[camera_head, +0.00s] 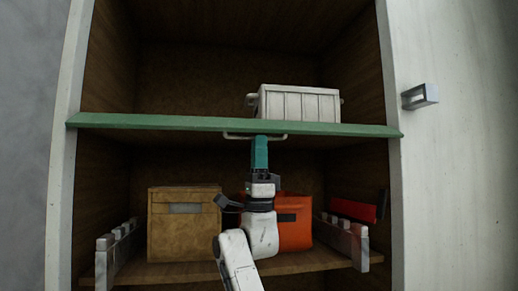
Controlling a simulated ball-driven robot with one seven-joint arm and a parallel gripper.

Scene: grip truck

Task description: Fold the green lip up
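The green lip (180,122) runs across the full width of the cabinet opening at the middle shelf. It looks like a thin, nearly flat strip.
A white crate (300,104) stands on the shelf behind the lip. Below are a tan box (182,225), an orange bin (296,232), a red object (352,210) and pale slatted rails (122,245) at both sides. A door with a metal handle (420,96) is at right.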

